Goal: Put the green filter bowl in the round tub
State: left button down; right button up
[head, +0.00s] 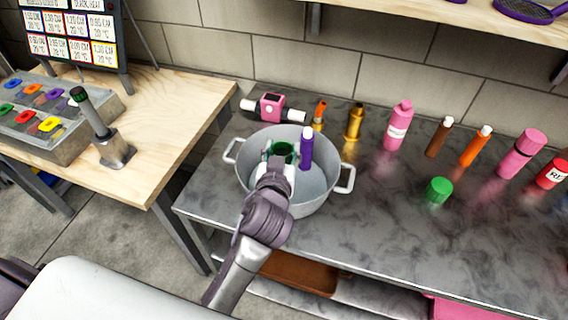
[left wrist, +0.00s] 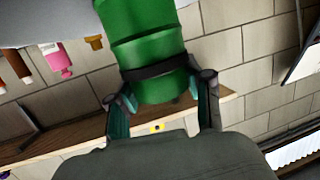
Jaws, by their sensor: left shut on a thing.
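The round tub (head: 325,196) is a grey metal pot with two side handles, standing on the grey counter. My left gripper (head: 280,160) reaches in from the front and is above or inside the tub's opening. It is shut on the green filter bowl (head: 284,148), which is mostly hidden by the gripper in the head view. In the left wrist view the green bowl (left wrist: 142,30) is a large cylinder with a dark band, held between the two fingers (left wrist: 160,88). How far the bowl is above the tub floor is unclear. My right gripper is not in view.
A purple bottle (head: 306,151) with a white cap appears to stand inside the tub. A pink device (head: 271,106), several bottles and a green cap (head: 438,190) stand on the counter (head: 370,225). A wooden table (head: 170,110) is on the left.

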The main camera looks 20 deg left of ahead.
pick_arm(q)
notch_tip(320, 180, down, 5)
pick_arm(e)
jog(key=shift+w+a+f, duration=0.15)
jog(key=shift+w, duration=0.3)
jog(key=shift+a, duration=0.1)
pick_arm(q)
jog(key=shift+f, duration=0.15)
jog(key=c, duration=0.9)
grip_release()
jog(key=shift+f+b, duration=0.15)
jog(key=shift+b, duration=0.2)
jog(key=o, duration=0.4)
jog(key=shift+o, duration=0.2)
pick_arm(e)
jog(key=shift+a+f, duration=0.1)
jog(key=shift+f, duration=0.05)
